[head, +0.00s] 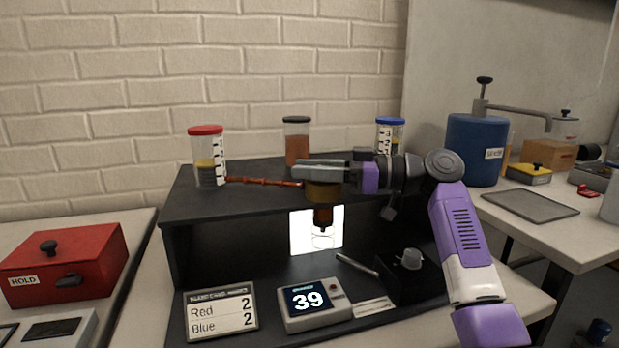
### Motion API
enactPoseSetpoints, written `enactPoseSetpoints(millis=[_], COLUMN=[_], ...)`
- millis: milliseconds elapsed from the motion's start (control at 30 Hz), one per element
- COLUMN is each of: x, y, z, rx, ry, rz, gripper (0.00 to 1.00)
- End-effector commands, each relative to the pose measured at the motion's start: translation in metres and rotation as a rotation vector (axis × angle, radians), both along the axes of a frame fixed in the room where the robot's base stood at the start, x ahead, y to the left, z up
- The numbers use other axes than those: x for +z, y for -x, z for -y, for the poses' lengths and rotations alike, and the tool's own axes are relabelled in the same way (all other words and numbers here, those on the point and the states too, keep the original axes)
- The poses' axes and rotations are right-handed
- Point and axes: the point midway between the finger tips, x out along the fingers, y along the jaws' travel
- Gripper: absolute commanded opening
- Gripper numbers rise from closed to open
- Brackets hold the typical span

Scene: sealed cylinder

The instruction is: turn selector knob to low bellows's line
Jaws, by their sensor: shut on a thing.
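My gripper (322,172) reaches in from the right, level, with its grey fingers over the middle of the black stand. It is shut on what seems to be the selector knob, which the fingers hide, so its pointer cannot be read. Just below is a round brass-coloured body (322,193) with an amber nozzle (323,217) pointing down. A red ribbed line (262,182) runs from the red-capped container (206,158) to this body. A dark-capped container (297,143) with brown contents and a blue-capped one (390,133) stand behind. Which one is the low bellows is unclear.
Below the nozzle is a lit white panel (303,232) with a clear vessel. In front are a card reading Red 2, Blue 2 (221,311), a display reading 39 (312,303), and a black box with a pale knob (411,259). A red HOLD box (70,262) stands left.

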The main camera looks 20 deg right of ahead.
Motion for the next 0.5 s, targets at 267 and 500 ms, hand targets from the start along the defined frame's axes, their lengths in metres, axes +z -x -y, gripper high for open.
enactPoseSetpoints(millis=[267, 500], x=[-0.0007, -0.0015], y=[0.0024, 0.0033], z=[-0.0015, -0.0021], rx=[0.087, 0.108], ry=[0.003, 0.003], rz=[-0.001, -0.003], gripper=[0.0, 0.0])
